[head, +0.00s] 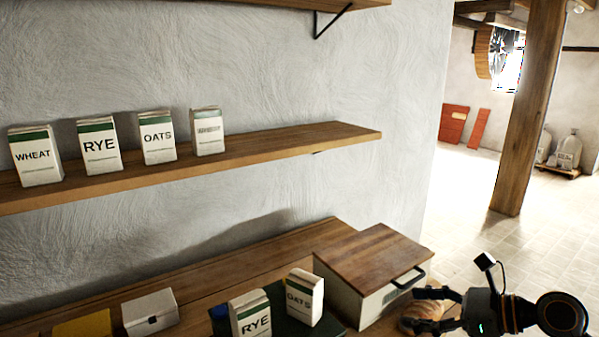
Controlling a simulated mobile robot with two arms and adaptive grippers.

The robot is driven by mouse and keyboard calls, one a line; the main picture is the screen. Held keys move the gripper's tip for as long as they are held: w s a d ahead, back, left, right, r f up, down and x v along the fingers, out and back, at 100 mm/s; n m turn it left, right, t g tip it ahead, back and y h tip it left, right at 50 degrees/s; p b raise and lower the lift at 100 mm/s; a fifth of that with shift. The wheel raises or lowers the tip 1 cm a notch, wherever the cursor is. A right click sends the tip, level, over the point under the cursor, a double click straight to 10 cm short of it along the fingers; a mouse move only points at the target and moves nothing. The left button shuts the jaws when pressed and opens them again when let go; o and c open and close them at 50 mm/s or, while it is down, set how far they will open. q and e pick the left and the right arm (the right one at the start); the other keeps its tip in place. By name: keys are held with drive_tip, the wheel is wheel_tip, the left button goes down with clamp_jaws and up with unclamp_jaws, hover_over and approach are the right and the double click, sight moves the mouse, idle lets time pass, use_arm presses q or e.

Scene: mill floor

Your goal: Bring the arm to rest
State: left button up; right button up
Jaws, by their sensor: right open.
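My right gripper (420,307) is at the lower right, its fingers pointing left and spread apart. A round tan object (422,311), perhaps a loaf, shows behind and between the fingers. I cannot tell whether they touch it. The gripper is close to the right front of a white box with a wooden lid and dark handle (375,255). My left gripper is not in view.
A rye box (251,314) and an oats box (304,296) stand on a dark tray on the counter. A white box (150,312) and a yellow one (83,325) are left. The wall shelf (300,141) holds several cartons. Open floor (470,190) lies right.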

drive_tip(key=w+d+f+n+t+h, duration=0.1)
drive_tip(key=w+d+f+h, duration=0.15)
drive_tip(key=f, duration=0.75)
drive_tip(key=w+d+f+n+h, duration=0.15)
drive_tip(key=d+f, duration=0.25)
drive_tip(key=f, duration=0.5)
drive_tip(key=s+d+f+n+g+h, duration=0.1)
drive_tip(key=s+f+n, duration=0.15)
drive_tip(key=f, duration=0.55)
drive_tip(key=s+d+f+n+h, duration=0.1)
drive_tip(key=s+f+h, duration=0.1)
drive_tip(key=s+f, duration=0.35)
drive_tip(key=s+d+f+n+g+h, duration=0.1)
drive_tip(key=d+f, duration=0.1)
drive_tip(key=f, duration=0.8)
drive_tip(key=s+a+f+n+g+h, duration=0.25)
drive_tip(key=s+f+n, duration=0.65)
drive_tip(key=s+f, duration=0.9)
drive_tip(key=s+a+f+n+g, duration=0.1)
drive_tip(key=s+a+f+n, duration=0.1)
drive_tip(key=s, duration=0.5)
drive_tip(key=s+a+f+n+g, duration=0.1)
drive_tip(key=s+a+f+n, duration=0.1)
drive_tip(key=s+n, duration=0.3)
drive_tip(key=s+a+f+n+g, duration=0.1)
drive_tip(key=s+n, duration=0.3)
drive_tip(key=s, duration=0.7)
drive_tip(key=shift+s+a+f+h, duration=0.25)
drive_tip(key=shift+a+f+h, duration=0.1)
drive_tip(key=shift+a+f, duration=0.25)
